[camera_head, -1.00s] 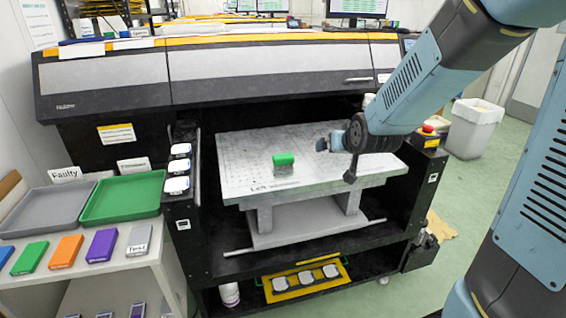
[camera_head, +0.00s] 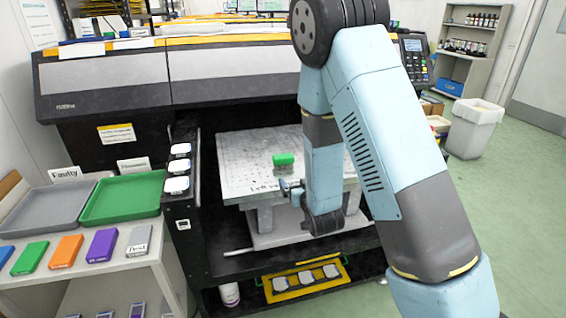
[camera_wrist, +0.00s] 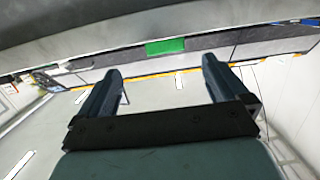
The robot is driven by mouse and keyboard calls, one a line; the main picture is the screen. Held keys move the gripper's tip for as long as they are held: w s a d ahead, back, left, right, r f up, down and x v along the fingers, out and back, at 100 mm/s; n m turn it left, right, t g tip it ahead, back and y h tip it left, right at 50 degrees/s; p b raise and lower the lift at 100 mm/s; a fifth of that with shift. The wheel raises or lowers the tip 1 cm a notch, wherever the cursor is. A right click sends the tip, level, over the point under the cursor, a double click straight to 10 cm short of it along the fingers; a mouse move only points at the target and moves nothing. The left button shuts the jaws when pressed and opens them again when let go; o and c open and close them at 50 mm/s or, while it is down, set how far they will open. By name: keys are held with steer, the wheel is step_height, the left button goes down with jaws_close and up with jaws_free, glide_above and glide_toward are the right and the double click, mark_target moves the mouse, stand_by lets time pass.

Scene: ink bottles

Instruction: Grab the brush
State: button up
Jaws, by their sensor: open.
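A small green block-like thing (camera_head: 284,159) lies on the grey table (camera_head: 240,170) inside the large printer. It is the only loose thing on that table, and I cannot tell for sure that it is the brush. In the wrist view the green thing (camera_wrist: 165,46) shows beyond and between my fingertips. My gripper (camera_head: 290,186) is at the table's front edge, just in front of the green thing and apart from it. In the wrist view the two fingers of my gripper (camera_wrist: 161,66) are spread wide with nothing between them.
A grey tray (camera_head: 22,222) and a green tray (camera_head: 122,214) stand on a side shelf at the left, with several coloured cases in front. A yellow tray (camera_head: 330,285) lies below the table. A white bin (camera_head: 473,130) stands on open floor at the right.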

glide_toward(285, 164)
steer(key=x, duration=0.2)
steer(key=f+x, duration=0.1)
steer(key=x, duration=0.1)
steer(key=shift+w+d, duration=0.1)
steer(key=shift+d, duration=0.05)
steer(key=x, duration=0.4)
steer(key=shift+a+r, duration=0.25)
steer(key=shift+r, duration=0.1)
steer(key=shift+w+a+f, duration=0.1)
steer(key=shift+w+a, duration=0.05)
steer(key=shift+w, duration=0.55)
steer(key=c, duration=0.8)
